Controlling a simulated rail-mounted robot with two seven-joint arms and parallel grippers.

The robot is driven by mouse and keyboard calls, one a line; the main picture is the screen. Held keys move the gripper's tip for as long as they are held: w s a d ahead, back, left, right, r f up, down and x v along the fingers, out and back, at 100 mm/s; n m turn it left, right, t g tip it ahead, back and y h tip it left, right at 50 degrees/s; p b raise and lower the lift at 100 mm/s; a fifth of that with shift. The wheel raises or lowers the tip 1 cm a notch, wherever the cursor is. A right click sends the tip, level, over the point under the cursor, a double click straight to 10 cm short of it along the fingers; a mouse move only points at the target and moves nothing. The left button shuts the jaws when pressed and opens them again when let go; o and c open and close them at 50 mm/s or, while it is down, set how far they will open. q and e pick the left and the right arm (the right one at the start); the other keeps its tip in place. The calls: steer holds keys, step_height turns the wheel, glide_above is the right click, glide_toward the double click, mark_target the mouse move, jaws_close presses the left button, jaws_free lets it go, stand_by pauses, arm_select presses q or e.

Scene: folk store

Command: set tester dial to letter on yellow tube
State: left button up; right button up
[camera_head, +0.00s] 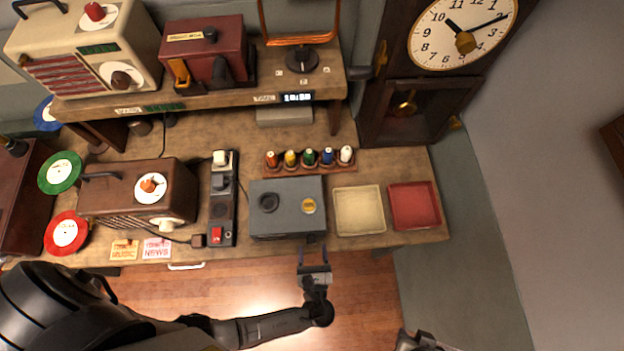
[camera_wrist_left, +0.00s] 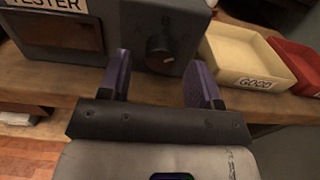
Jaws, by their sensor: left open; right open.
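The grey tester (camera_head: 287,222) stands near the table's front edge; its top carries a dark round socket and a yellow round piece. In the left wrist view its front shows a TESTER label, a dark window and a black dial (camera_wrist_left: 160,52) with small letters around it, too blurred to read surely. My left gripper (camera_head: 313,253) is open and empty in front of the tester; its purple fingers (camera_wrist_left: 158,80) straddle the dial, apparently short of it. The yellow tube (camera_head: 290,158) stands in the rack behind the tester; its letter is not legible. My right gripper (camera_head: 418,342) is open at the bottom edge.
Orange, green, blue and white tubes share the wooden rack (camera_head: 312,169). A cream tray (camera_head: 337,226), labelled GOOD in the wrist view, and a red tray (camera_head: 414,224) stand to the right. A power strip (camera_head: 222,200) and brown radio (camera_head: 110,204) are left. The floor in front is clear.

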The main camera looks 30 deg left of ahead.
arm_select(q)
steer(key=shift+x, duration=0.85)
steer(key=c, duration=0.9)
